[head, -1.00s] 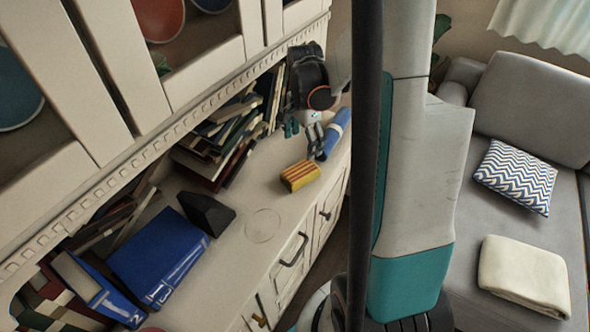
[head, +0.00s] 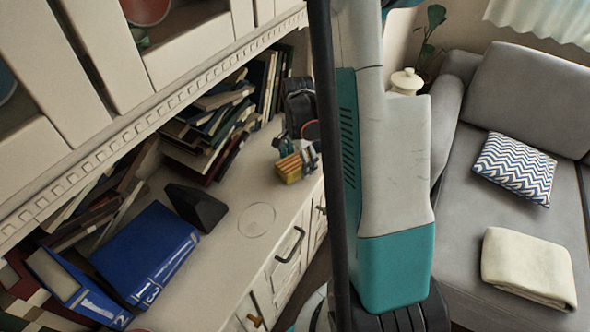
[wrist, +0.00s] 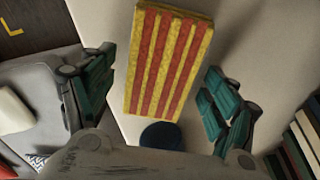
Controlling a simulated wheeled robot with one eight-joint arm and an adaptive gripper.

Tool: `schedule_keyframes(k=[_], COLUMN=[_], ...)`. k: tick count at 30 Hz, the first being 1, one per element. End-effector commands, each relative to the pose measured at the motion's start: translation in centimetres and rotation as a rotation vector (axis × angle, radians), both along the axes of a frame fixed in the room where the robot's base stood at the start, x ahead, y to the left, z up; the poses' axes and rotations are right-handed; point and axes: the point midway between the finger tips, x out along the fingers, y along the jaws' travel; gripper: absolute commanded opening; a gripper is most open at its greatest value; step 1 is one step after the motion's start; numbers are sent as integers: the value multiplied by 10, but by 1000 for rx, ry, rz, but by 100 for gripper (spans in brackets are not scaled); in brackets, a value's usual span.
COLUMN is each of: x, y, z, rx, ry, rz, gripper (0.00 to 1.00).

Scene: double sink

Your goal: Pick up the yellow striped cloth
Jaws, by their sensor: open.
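The yellow striped cloth (head: 289,168), a folded block with red stripes, lies on the cabinet top in the head view. In the wrist view the cloth (wrist: 168,62) shows between the fingers, reaching beyond the tips. My gripper (head: 296,150) is right at the cloth, with the fingers just behind and above it in the head view. In the wrist view my gripper (wrist: 156,90) is open, with teal fingers on either side of the cloth and visible gaps to both. Part of the cabinet top behind the gripper is hidden by my arm.
Leaning books (head: 208,125) stand along the back of the cabinet top, left of the gripper. A dark wedge (head: 196,206) and blue binders (head: 146,252) lie nearer. A dark blue round end (wrist: 162,135) shows below the cloth in the wrist view. Bare surface lies around the circle mark (head: 257,219).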

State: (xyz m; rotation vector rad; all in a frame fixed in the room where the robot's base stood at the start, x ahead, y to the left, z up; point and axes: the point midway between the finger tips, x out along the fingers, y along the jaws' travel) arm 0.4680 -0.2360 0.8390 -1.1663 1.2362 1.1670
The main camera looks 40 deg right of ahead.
Motion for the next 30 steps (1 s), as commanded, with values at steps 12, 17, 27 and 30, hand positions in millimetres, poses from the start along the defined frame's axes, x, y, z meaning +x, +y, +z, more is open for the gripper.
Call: schedule_keyframes(k=[12, 17, 27, 30], x=[0, 0, 0, 0], y=[0, 0, 0, 0], z=[-2, -2, 4, 13], rx=[0, 0, 0, 0], ry=[0, 0, 0, 0], rz=[0, 0, 0, 0], gripper=[39, 35, 35, 35])
